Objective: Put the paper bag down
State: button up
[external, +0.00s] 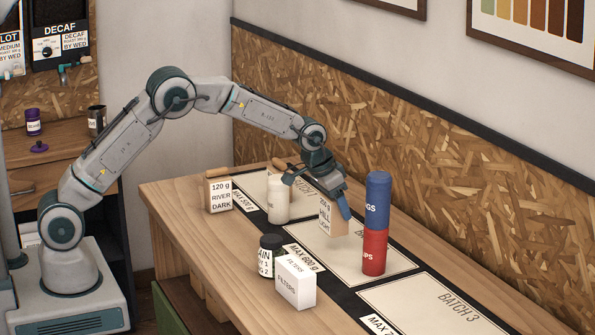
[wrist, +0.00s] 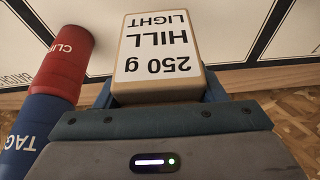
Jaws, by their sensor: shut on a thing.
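The paper bag (external: 327,223), tan with a white label reading "250 g HILL LIGHT" in the wrist view (wrist: 158,50), is held in my gripper (external: 337,207). In the wrist view my gripper (wrist: 160,92) has its blue fingers on either side of the bag, shut on it. The bag looks upright over the cream middle mat (external: 345,257), left of a stacked blue and red tin. Whether its bottom touches the mat cannot be told. Another tan bag, "120 g RIVER DARK" (external: 218,196), stands at the far left of the bench.
The blue tin (external: 377,200) stands on the red tin (external: 373,252), close beside the bag. A white bottle (external: 278,200), a black-lidded jar (external: 268,257) and a filters box (external: 296,283) stand nearby. The Batch 3 mat (external: 430,308) is clear.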

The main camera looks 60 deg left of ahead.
jog(key=s+d+r+b, duration=0.2)
jog(key=s+d+r, duration=0.3)
jog(key=d, duration=0.2)
jog(key=s+a+n+y+b, duration=0.2)
jog(key=s+a+n+b, duration=0.3)
jog(key=s+a, duration=1.05)
jog(key=shift+w+a+f+p, duration=0.4)
jog(key=shift+w+a+f, duration=0.25)
jog(key=shift+a+f, duration=1.15)
jog(key=shift+w+a+f+p, duration=0.4)
jog(key=shift+w+a+f, duration=0.2)
jog(key=shift+a+f, duration=1.2)
jog(key=shift+w+a+f+p, duration=0.4)
jog(key=shift+w+a+f, duration=0.25)
jog(key=shift+a+f, duration=1.15)
jog(key=shift+a+r, duration=0.3)
jog(key=shift+a, duration=0.05)
jog(key=shift+f, duration=0.15)
jog(key=o, duration=1.1)
jog(key=shift+o, duration=0.2)
